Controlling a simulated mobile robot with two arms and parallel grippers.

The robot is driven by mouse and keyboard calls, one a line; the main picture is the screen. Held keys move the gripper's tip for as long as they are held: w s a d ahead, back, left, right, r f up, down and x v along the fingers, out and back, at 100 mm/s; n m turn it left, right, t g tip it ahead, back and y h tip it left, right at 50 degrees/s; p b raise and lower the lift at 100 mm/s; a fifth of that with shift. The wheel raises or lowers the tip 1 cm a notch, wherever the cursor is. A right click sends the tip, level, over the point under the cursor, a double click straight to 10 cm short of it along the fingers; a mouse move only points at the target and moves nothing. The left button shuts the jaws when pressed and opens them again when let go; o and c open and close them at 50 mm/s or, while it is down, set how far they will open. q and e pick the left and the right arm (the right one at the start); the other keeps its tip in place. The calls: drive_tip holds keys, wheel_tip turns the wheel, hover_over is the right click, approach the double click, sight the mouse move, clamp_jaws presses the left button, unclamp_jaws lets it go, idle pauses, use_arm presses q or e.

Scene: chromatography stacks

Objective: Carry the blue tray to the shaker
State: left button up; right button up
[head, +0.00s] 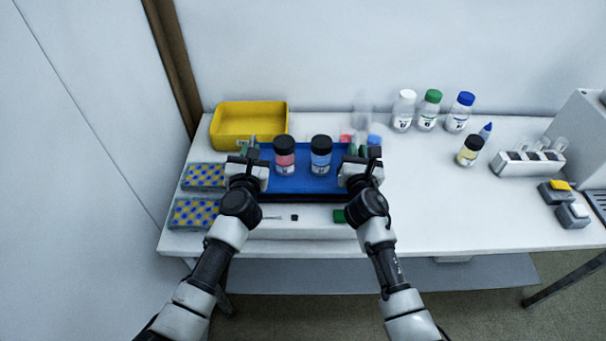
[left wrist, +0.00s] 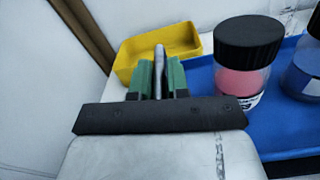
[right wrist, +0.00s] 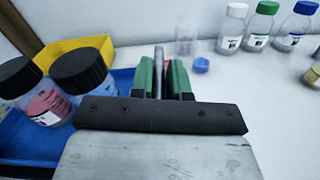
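The blue tray (head: 300,186) lies level between my grippers in the head view, with a red-filled jar (head: 285,158) and a blue-filled jar (head: 320,158), both black-capped and upright. My left gripper (head: 248,160) is at its left end, its green fingers (left wrist: 160,80) closed about a thin grey upright piece that looks like a tray handle. My right gripper (head: 362,158) is at the right end, its fingers (right wrist: 165,80) likewise closed about a grey piece. A white device, apparently the shaker (head: 315,222), with a black knob and green switch shows just below the tray; whether they touch is unclear.
A yellow bin (head: 248,120) stands behind left. Two blue racks with yellow dots (head: 203,177) lie left. Capped bottles (head: 428,110), a yellow-filled jar (head: 470,151) and a white vial holder (head: 528,165) stand right.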

use_arm(q)
drive_tip(key=o, duration=0.4)
use_arm(e)
drive_tip(key=o, duration=0.4)
drive_tip(key=shift+r, duration=0.1)
use_arm(q)
drive_tip(key=shift+o, duration=0.2)
use_arm(e)
drive_tip(key=shift+o, duration=0.2)
drive_tip(key=shift+s, duration=0.15)
use_arm(q)
drive_tip(key=s, duration=1.2)
use_arm(e)
drive_tip(key=s, duration=1.2)
drive_tip(key=shift+w, duration=0.1)
use_arm(q)
drive_tip(key=shift+r, duration=0.1)
use_arm(e)
drive_tip(key=shift+d, duration=0.1)
